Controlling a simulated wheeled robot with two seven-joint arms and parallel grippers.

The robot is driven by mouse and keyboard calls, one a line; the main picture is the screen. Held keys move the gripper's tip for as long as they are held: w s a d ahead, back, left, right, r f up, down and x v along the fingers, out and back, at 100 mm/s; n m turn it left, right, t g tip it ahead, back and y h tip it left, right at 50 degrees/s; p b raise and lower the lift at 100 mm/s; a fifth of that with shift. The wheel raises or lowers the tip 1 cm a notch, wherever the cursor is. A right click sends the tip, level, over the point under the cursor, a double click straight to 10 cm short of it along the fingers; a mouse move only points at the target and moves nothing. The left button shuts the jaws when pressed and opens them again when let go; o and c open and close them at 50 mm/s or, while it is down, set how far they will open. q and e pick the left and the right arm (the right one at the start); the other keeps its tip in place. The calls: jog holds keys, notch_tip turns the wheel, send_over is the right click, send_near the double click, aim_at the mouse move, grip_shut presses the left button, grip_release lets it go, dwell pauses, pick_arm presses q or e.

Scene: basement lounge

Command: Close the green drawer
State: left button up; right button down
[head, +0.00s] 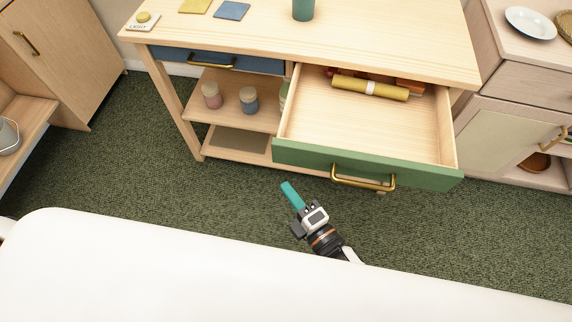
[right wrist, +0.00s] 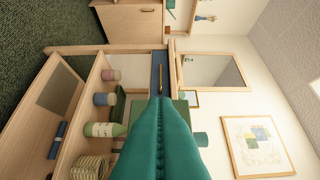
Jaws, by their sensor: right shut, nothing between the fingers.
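The green drawer (head: 367,164) is pulled well out of the wooden table, with a brass handle (head: 363,178) on its green front. A rolled yellow paper (head: 370,88) with a white band lies inside at the back, with red and orange items partly hidden behind it. My right gripper (head: 289,190) is shut and empty, with teal fingers, in front of and to the left of the handle, apart from it. In the right wrist view its teal fingers (right wrist: 160,140) fill the lower middle. My left gripper is not in view.
A shut blue drawer (head: 215,60) sits left of the green one. Jars (head: 212,96) stand on the shelf below. A cabinet (head: 510,133) stands close at the right. The table top (head: 330,30) holds a green cup. Green carpet lies clear in front.

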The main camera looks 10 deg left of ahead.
jog(key=w, duration=0.2)
jog(key=w+a, duration=0.1)
jog(key=w, duration=0.1)
jog(key=w+a, duration=0.1)
jog(key=w, duration=0.1)
jog(key=shift+w+a, duration=0.15)
